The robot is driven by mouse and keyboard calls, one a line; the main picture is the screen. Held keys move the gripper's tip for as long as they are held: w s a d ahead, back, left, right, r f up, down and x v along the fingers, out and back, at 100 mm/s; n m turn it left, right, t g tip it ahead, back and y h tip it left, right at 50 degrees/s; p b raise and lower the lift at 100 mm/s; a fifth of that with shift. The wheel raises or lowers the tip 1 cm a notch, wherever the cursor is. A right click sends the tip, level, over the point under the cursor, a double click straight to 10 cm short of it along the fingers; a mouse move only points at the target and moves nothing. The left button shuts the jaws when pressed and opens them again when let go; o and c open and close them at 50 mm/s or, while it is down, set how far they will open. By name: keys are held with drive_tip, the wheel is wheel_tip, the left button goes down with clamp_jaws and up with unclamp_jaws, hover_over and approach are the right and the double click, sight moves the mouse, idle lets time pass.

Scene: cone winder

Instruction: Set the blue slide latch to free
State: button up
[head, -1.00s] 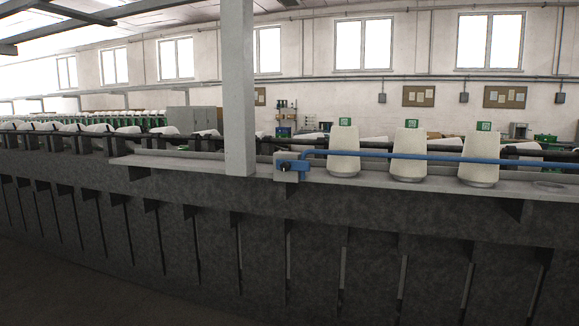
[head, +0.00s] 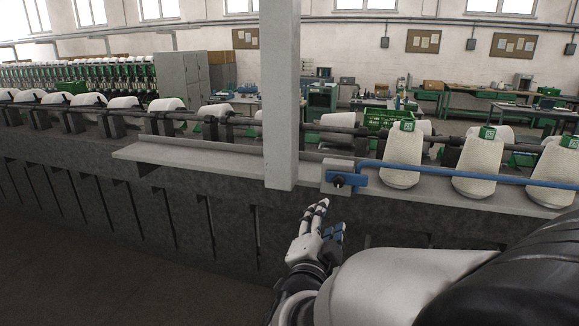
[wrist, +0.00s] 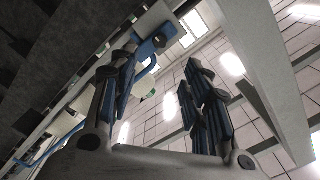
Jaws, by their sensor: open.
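The blue slide latch (head: 358,181) sits on a small grey housing (head: 331,177) on the shelf, just right of the grey post. Which position the latch is in I cannot tell.
The grey post (head: 280,100) rises from the shelf (head: 200,160) close left of the latch. White cones (head: 403,158) stand along the shelf to the right, behind the blue bar.

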sight(338, 183)
drive_tip(key=x, duration=1.7)
drive_tip(key=shift+d+r+p, duration=0.3)
drive_tip(key=shift+d+p, duration=0.05)
clamp_jaws()
